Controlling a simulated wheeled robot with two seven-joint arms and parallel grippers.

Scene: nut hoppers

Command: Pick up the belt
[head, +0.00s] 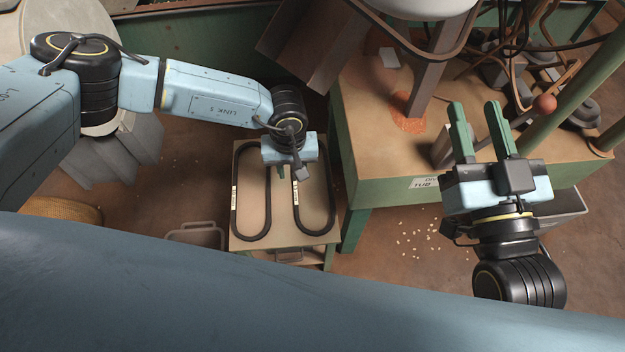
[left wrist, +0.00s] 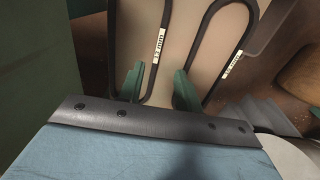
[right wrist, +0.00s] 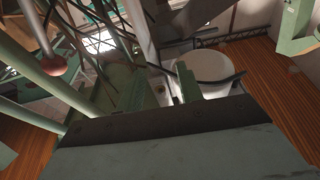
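Two black belts lie as long loops on a small tan-topped stand (head: 281,222). The left belt (head: 235,215) and the right belt (head: 333,195) each carry a white label on the left strand in the head view. My left gripper (head: 290,174) points down over the stand, at the upper part of the right belt. In the left wrist view its green fingers (left wrist: 159,70) are apart, with the labelled strand of the right belt (left wrist: 166,20) showing between them. I cannot tell the height gap. My right gripper (head: 474,104) is open and empty, away from the belts.
A green bench (head: 390,190) with a tan top stands just right of the stand. A grey bin (head: 196,236) sits on the floor left of it. A red ball-ended lever (head: 544,104) and green pipes are near my right gripper. Pale bits are scattered on the floor.

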